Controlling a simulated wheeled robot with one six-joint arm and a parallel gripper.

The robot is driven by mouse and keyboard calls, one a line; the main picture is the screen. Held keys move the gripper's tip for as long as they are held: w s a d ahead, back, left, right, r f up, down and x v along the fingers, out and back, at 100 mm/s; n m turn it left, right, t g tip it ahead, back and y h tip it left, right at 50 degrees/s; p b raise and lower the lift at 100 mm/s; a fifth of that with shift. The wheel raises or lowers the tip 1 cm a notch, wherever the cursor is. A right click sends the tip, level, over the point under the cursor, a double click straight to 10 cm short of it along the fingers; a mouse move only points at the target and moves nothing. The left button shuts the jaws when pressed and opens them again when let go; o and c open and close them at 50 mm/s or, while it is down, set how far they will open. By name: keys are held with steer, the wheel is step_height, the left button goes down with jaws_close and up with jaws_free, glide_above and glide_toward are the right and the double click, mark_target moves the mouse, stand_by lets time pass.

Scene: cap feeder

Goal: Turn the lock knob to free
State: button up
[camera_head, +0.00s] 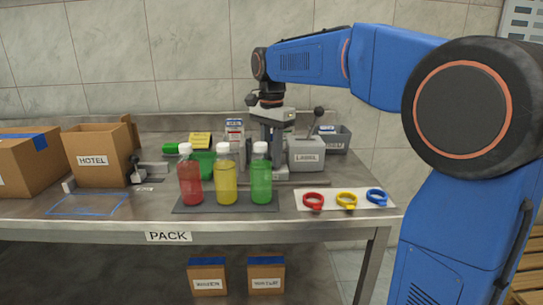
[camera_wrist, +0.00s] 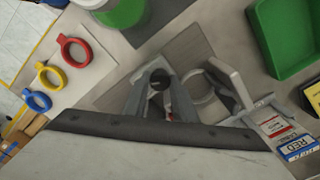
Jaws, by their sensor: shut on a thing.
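My gripper (camera_head: 278,146) points down behind the green bottle. In the wrist view its two grey fingers (camera_wrist: 160,98) are closed around a small dark round-topped part (camera_wrist: 157,79), which I take to be the lock knob. The fingers hide most of it, so its turned position cannot be told. A pale metal ring (camera_wrist: 201,92) sits beside the fingers on a grey plate (camera_wrist: 187,50). The knob itself is hidden in the head view.
Red, yellow and green bottles (camera_head: 225,178) stand on a dark mat in front. Red, yellow and blue rings (camera_head: 346,199) lie to the right. A grey LABEL box (camera_head: 306,154) and a black-balled lever (camera_head: 319,112) stand close right. A green bin (camera_wrist: 291,35) is nearby.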

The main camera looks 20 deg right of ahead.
steer(key=o, duration=1)
steer(key=shift+o, duration=0.2)
steer(key=shift+r, duration=0.1)
step_height(320, 180, up, 17)
steer(key=shift+r, duration=0.1)
